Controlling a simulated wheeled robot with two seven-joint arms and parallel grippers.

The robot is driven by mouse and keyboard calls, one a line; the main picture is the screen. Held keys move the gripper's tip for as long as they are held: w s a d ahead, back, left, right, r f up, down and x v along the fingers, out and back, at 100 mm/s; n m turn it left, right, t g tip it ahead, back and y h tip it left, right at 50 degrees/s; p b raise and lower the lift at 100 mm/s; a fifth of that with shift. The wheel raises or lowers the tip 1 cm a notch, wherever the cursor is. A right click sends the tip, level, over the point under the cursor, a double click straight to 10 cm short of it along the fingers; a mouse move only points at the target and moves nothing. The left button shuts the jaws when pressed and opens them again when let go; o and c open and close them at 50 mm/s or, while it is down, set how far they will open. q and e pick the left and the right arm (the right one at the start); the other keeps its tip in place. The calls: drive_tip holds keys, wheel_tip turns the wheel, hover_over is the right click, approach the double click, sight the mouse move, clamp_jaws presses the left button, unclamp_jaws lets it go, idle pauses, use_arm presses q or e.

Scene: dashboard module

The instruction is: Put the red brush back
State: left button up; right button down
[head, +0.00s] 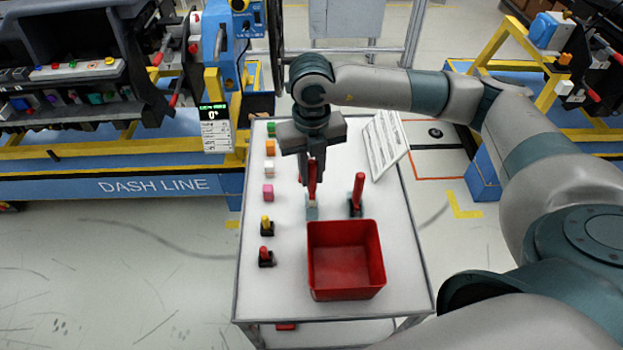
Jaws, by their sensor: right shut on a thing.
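My right gripper (312,163) points down over the white table (405,265) and is shut on the upper part of a red handle. This looks like the red brush (312,186), held upright with a pale block at its lower end. I cannot tell whether that lower end touches the table. A second red-handled tool (358,188) stands upright in a dark base just to the right. My left gripper is out of view.
An open, empty red bin (346,262) is at the table's front. A white sheet (385,143) stands tilted at the back right. The dash line (150,186) is behind on the left.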

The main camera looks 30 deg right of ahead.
sight(312, 185)
drive_tip(key=shift+w+f, duration=0.1)
wheel_tip(312, 185, down, 3)
drive_tip(key=shift+f+p, duration=0.15)
drive_tip(key=shift+p, duration=1.05)
drive_tip(key=shift+f, duration=0.25)
drive_tip(key=shift+f+b, duration=0.35)
drive_tip(key=shift+b, duration=0.1)
drive_tip(key=c, duration=1.6)
unclamp_jaws()
drive_tip(key=shift+r, duration=0.1)
drive_tip(key=shift+c, duration=0.2)
drive_tip(key=shift+r, duration=0.1)
